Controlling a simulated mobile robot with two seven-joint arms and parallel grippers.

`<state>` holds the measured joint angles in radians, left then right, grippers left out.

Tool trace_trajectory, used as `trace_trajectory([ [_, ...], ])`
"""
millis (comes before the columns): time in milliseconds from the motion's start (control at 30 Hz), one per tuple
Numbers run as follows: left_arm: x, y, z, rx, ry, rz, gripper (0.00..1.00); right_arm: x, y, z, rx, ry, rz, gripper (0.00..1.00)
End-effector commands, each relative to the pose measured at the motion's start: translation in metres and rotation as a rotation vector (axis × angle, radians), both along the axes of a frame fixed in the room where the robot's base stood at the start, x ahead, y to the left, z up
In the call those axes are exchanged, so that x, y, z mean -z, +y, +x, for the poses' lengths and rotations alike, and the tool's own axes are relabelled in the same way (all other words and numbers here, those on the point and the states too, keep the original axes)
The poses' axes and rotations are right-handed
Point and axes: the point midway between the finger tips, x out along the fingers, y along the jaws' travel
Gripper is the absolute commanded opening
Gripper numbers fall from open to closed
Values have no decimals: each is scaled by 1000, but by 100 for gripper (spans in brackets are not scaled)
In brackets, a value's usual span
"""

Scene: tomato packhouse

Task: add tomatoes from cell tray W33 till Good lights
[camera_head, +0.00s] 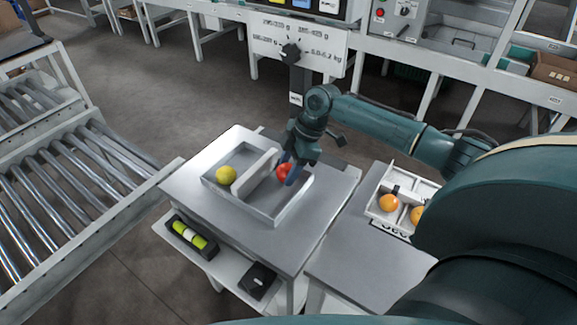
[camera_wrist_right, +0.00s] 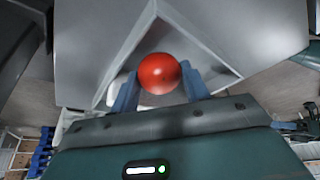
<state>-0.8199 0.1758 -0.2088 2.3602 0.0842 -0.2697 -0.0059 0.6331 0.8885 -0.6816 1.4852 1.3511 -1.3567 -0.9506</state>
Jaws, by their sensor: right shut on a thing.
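My right gripper (camera_head: 291,172) is shut on a red tomato (camera_head: 284,170) at the right compartment of a white divided tray (camera_head: 293,207). In the right wrist view the red tomato (camera_wrist_right: 159,73) sits between the two blue fingers, over the tray's corner; I cannot tell whether it touches the tray floor. A yellow tomato (camera_head: 226,175) lies in the left compartment. A white cell tray (camera_head: 378,208) on the right holds orange tomatoes (camera_head: 388,202), partly hidden by my arm. Its label is too small to read. My left gripper is not in view.
The divided tray stands on a grey table (camera_head: 270,241). A dial sign (camera_head: 290,50) stands behind it, below a partly cut-off coloured panel (camera_head: 301,4). A roller conveyor (camera_head: 70,190) is on the left. A lower shelf holds a black holder with yellow-green items (camera_head: 189,234) and a black box (camera_head: 258,281).

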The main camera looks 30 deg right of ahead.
Motion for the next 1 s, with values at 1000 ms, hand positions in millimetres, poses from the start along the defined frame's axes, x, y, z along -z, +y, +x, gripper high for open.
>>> trace_trajectory([
  [1000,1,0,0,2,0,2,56,10,0,0,0,0,0,71],
])
